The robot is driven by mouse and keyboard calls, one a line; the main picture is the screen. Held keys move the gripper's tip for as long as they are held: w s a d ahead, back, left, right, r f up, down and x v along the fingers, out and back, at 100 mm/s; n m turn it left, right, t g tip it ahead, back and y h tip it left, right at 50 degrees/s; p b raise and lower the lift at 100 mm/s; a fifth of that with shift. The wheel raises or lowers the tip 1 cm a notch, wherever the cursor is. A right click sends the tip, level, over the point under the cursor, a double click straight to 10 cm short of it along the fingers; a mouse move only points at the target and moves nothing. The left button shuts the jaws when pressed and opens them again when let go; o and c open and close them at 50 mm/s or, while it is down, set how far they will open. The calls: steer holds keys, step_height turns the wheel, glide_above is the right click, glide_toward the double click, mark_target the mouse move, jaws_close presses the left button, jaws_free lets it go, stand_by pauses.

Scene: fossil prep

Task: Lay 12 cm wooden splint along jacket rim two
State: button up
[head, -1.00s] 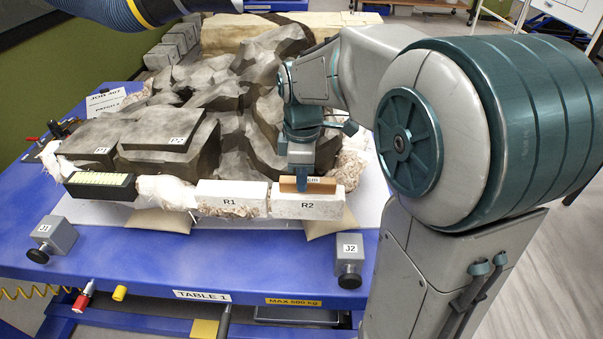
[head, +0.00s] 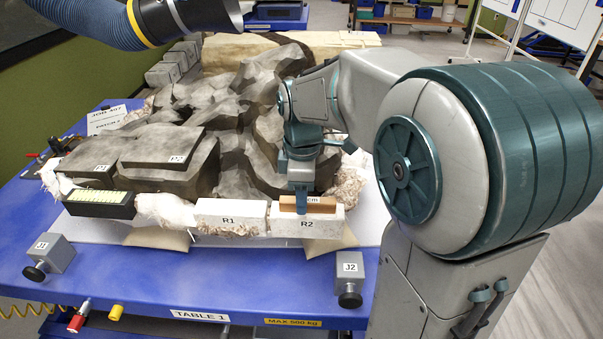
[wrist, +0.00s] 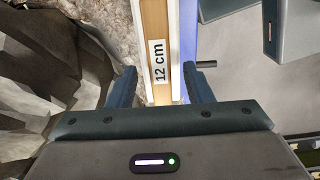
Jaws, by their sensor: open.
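The wooden splint (head: 322,205) is a flat tan strip with a white "12 cm" label. It lies lengthwise along the top of the white rim block R2 (head: 320,226). In the wrist view the splint (wrist: 154,22) runs between my fingers, with white strips of the block along both its sides. My gripper (head: 301,207) points down over R2. Its jaws (wrist: 160,88) are open, one finger on each side of the splint, with narrow gaps showing. In the head view the near finger hides part of the splint and its label.
The dark fossil mass (head: 240,130) rises behind the rim. Clamps J1 (head: 50,255) and J2 (head: 350,280) stand on the blue table (head: 140,282). A hose nozzle (head: 200,15) hangs at upper left.

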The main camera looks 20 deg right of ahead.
step_height(320, 180, up, 13)
steer(key=shift+r+p, duration=0.15)
steer(key=shift+p, duration=0.15)
